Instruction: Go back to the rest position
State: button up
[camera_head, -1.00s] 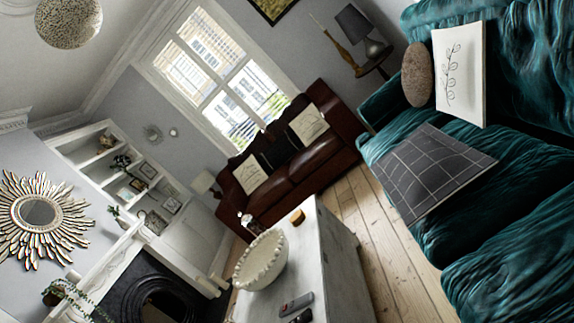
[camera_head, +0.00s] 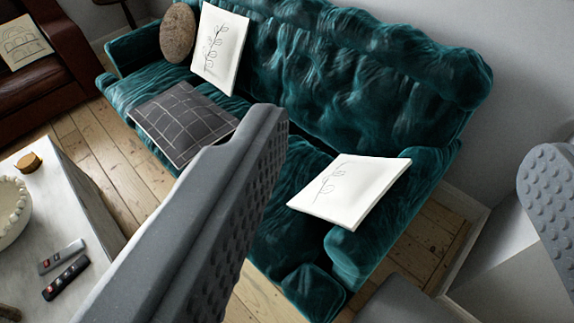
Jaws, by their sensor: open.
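My gripper (camera_head: 405,142) is open, with one grey ridged finger large in the middle of the view and the other at the right edge. Nothing is between the fingers. A teal velvet sofa (camera_head: 330,75) lies beyond them, partly covered by the nearer finger. No part of a rest position can be made out in this view.
A coffee table (camera_head: 75,205) at the lower left bears a white bowl (camera_head: 12,215) and two remotes (camera_head: 66,277). A brown leather sofa (camera_head: 65,35) stands at the upper left. Bare floorboards (camera_head: 110,165) show between the table and the teal sofa.

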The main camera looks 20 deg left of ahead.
jog(key=shift+r, duration=0.1)
notch_tip(320, 180, up, 6)
jog(key=p, duration=0.5)
jog(key=shift+f+p, duration=0.25)
jog(key=shift+p, duration=0.15)
